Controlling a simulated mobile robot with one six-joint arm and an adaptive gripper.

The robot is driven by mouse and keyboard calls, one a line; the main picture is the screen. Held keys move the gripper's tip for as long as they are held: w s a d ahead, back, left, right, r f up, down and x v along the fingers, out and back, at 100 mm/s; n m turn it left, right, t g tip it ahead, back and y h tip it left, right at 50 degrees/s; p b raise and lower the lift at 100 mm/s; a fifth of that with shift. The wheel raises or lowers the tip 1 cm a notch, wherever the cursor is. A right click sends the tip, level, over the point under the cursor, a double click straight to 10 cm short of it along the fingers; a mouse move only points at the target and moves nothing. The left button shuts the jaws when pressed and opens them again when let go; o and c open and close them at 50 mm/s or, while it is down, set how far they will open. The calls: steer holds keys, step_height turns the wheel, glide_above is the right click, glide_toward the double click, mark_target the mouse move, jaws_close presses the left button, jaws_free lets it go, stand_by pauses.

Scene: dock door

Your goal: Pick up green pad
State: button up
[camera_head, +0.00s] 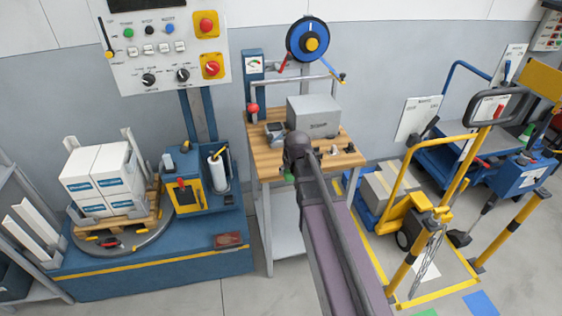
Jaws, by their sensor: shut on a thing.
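My arm reaches from the bottom of the picture up to the wooden workbench (262,152). My gripper (287,174) is at the bench's front edge, mostly hidden by the arm's dark end joint. It is shut on a small green piece, the green pad (286,168), of which only a sliver shows beside the joint. The pad's full shape and its contact with the bench cannot be seen.
A grey box (313,114) and a small dark device (275,131) stand on the bench, with small dark items at its right. A turntable with white boxes (98,178) is at left. A yellow pallet truck (415,215) and blue cart (455,150) crowd the right.

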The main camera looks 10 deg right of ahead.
steer(key=shift+s+d+r, duration=0.1)
steer(key=shift+s+d, duration=0.2)
steer(key=shift+s, duration=0.5)
steer(key=shift+s+d+r, duration=0.1)
steer(key=shift+s+d, duration=0.15)
steer(key=shift+s, duration=0.55)
steer(key=o, duration=0.3)
steer(key=shift+c, duration=1.3)
